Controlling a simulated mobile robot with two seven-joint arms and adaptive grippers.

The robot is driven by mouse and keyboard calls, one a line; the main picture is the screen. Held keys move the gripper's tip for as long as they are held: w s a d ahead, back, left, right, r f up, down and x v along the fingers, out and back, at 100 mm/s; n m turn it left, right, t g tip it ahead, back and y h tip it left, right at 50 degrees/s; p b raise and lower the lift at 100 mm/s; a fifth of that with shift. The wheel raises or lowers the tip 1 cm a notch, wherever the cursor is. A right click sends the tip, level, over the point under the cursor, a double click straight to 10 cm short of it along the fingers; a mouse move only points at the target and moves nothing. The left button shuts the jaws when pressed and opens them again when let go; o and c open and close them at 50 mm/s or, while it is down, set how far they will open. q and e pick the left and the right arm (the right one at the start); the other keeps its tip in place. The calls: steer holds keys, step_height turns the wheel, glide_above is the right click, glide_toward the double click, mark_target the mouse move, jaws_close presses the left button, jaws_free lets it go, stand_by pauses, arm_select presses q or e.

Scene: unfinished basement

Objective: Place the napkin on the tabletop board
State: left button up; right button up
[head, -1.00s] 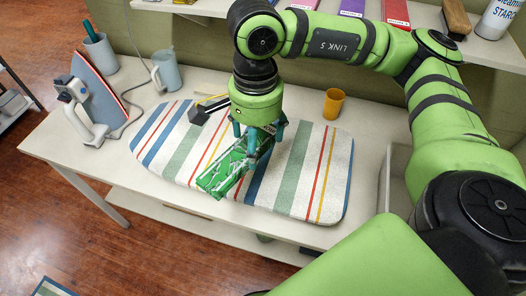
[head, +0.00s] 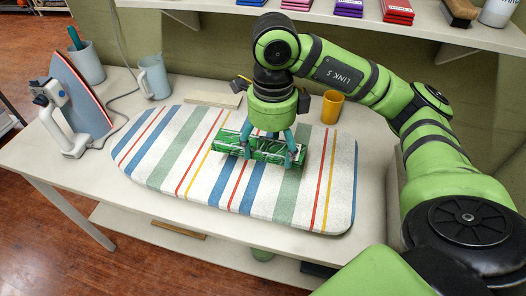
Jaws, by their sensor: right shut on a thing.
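The napkin (head: 231,144) is green with a pale pattern and looks like a long folded strip. It lies crosswise over the middle of the tabletop board (head: 160,178), a striped, padded ironing board flat on the table. My right gripper (head: 271,153) points down from above and is shut on the napkin, its fingers covering part of it. I cannot tell whether the napkin touches the board or is just above it. My left gripper is not in view.
An iron (head: 72,105) stands upright at the table's left, beside a grey mug (head: 155,77) and a cup with pens (head: 87,64). An orange cup (head: 332,106) stands behind the board. A shelf (head: 430,35) with colored packs overhangs the back.

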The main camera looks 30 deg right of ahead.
mark_target(264, 139)
steer(key=w+f, duration=0.1)
steer(key=w+d+f, duration=0.1)
steer(key=w, duration=0.1)
steer(key=w+f, duration=0.1)
steer(key=shift+w+d, duration=0.3)
steer(key=shift+d, duration=0.05)
step_height(264, 139, down, 4)
steer(key=shift+r+p, duration=0.1)
steer(key=shift+p, duration=0.5)
steer(key=shift+f, duration=0.25)
steer(key=o, duration=1.1)
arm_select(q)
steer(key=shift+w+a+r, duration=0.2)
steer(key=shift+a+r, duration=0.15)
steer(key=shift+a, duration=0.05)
arm_select(e)
steer(key=shift+r, duration=0.25)
steer(key=shift+w+r, duration=0.1)
steer(key=shift+r, duration=0.25)
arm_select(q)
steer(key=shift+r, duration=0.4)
arm_select(e)
step_height(264, 139, up, 11)
steer(key=shift+r, duration=0.1)
